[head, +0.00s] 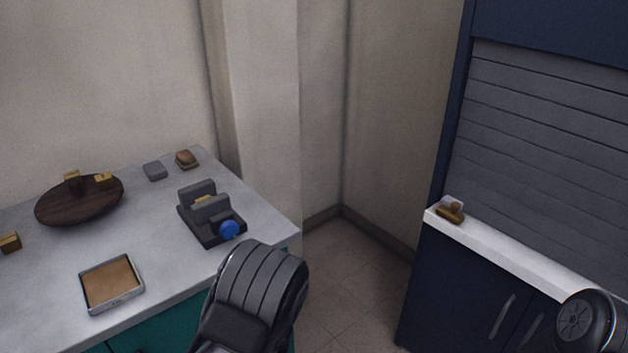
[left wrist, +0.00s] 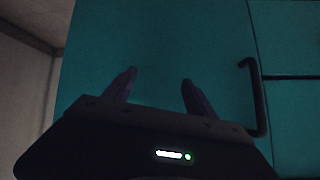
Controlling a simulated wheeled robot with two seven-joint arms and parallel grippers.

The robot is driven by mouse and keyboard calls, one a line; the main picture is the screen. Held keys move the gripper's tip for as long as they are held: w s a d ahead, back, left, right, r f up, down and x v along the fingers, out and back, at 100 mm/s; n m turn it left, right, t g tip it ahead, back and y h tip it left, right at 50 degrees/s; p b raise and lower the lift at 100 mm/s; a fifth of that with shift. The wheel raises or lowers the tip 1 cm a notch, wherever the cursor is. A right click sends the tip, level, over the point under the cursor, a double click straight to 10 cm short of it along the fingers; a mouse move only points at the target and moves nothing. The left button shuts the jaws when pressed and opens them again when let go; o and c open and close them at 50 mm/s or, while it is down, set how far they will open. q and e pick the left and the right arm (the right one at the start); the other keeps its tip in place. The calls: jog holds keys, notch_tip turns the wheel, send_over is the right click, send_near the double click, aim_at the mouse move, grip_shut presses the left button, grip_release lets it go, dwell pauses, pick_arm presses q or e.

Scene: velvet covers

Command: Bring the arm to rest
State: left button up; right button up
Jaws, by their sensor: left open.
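My left arm rises at the bottom middle of the head view, in front of the table's right end; its gripper is outside that view. In the left wrist view my left gripper (left wrist: 158,88) is open, with its two fingers apart and nothing between them. It faces the teal cabinet front (left wrist: 190,45) below the table top. Part of my right arm shows at the lower right edge of the head view; its gripper is not visible.
The grey table top (head: 160,235) holds a dark round board (head: 80,205), a tray (head: 112,284), a grey device with a blue knob (head: 212,212) and small blocks. A black handle (left wrist: 255,95) juts from the cabinet. A brown stamp-like item (head: 450,213) sits on the white ledge (head: 510,257). Floor (head: 345,265) between is clear.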

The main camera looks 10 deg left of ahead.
pick_arm(q)
jog(key=s+d+f+m+g+h+p, duration=0.2)
jog(key=s+d+f+g+h+p, duration=0.3)
jog(key=s+d, duration=0.65)
jog(key=s+d+r+m+h+p, duration=0.1)
jog(key=s+d+r+h, duration=0.1)
jog(key=d, duration=0.4)
jog(key=s+d+r+m+g+h+p, duration=0.1)
jog(key=s+d+r+h, duration=0.1)
jog(key=s+d+h, duration=0.2)
jog(key=shift+d+m+g, duration=0.3)
jog(key=shift+d, duration=0.65)
jog(key=shift+s+a+f, duration=0.1)
